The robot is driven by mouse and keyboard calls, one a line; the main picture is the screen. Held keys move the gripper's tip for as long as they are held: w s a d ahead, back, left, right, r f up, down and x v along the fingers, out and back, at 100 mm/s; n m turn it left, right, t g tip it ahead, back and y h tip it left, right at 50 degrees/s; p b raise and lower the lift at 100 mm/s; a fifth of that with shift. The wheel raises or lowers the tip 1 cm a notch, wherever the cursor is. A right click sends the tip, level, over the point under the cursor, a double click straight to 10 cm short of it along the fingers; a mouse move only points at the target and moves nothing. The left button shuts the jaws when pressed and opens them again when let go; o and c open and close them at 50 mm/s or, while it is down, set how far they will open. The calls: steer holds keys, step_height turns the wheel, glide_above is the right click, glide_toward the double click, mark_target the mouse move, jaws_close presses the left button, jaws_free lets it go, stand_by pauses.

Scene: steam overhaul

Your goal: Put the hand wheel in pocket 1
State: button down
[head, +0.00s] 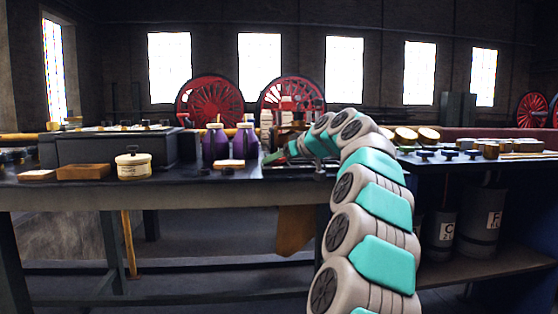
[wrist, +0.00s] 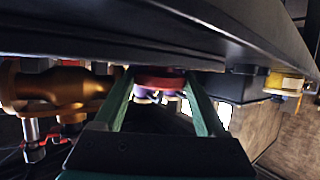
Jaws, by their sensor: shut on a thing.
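My gripper (wrist: 158,75) shows in the wrist view as two green fingers reaching away from the camera. It is shut on a red rounded thing, which looks like the hand wheel (wrist: 160,84), seen edge-on between the fingertips. In the head view my gripper (head: 277,156) is low over the workbench, right of the purple bottles; the wheel is too small to make out there. Pocket 1 cannot be told apart in either view.
Two purple bottles (head: 216,143) stand left of my gripper. A cream lidded pot (head: 133,165), a wooden block (head: 84,171) and a long dark case (head: 105,151) are further left. A brass fitting (wrist: 62,88) is close by in the wrist view. A right-hand bench (head: 470,160) holds small parts.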

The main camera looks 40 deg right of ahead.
steer(key=shift+f, duration=0.15)
jaws_free()
stand_by(0.4)
